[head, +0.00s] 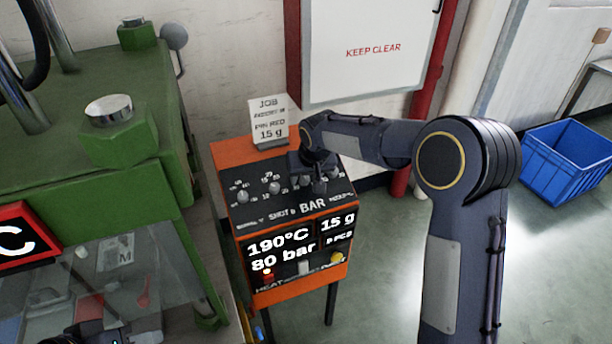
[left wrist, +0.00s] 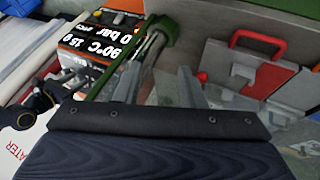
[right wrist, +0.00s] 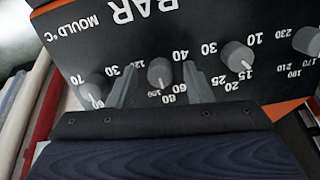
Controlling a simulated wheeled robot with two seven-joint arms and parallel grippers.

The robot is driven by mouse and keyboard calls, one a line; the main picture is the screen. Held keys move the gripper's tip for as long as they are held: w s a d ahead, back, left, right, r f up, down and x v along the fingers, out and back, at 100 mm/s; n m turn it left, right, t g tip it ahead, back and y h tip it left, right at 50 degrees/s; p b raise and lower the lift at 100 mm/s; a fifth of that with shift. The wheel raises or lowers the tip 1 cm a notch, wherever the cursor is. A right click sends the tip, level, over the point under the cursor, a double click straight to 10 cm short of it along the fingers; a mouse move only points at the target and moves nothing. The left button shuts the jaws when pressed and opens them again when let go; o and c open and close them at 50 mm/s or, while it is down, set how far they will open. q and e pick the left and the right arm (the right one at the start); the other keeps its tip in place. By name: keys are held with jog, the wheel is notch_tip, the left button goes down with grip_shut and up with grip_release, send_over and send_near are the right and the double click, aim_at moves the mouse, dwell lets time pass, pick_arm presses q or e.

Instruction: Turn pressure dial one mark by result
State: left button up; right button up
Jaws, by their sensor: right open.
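The control box (head: 222,160) is orange with a black sloped panel bearing a row of grey knobs. Its display (head: 283,250) reads 190°C, 80 bar, 15 g. The pressure dial under the large BAR lettering shows in the right wrist view (right wrist: 160,72), with 40, 60, 80 and 100 around it. My right gripper (head: 318,184) is over the panel, hiding part of that dial in the head view. In the right wrist view its open fingers (right wrist: 158,85) stand either side of the knob; contact cannot be told. My left gripper (left wrist: 160,85) is open and empty.
A green machine (head: 90,190) stands left of the control box. A job card (head: 269,122) reading PIN RED 15 g stands behind the panel. Neighbouring knobs (right wrist: 237,55) and (right wrist: 92,88) flank the dial. A blue crate (head: 565,165) is on the floor at right.

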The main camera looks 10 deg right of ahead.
jog(key=c, duration=1)
jog(key=m+b, duration=0.1)
jog(key=m, duration=0.2)
jog(key=shift+m+b, duration=0.3)
jog(key=shift+m+y+b, duration=0.3)
jog(key=shift+m+b, duration=0.05)
jog(key=shift+m, duration=1.65)
jog(key=o, duration=1)
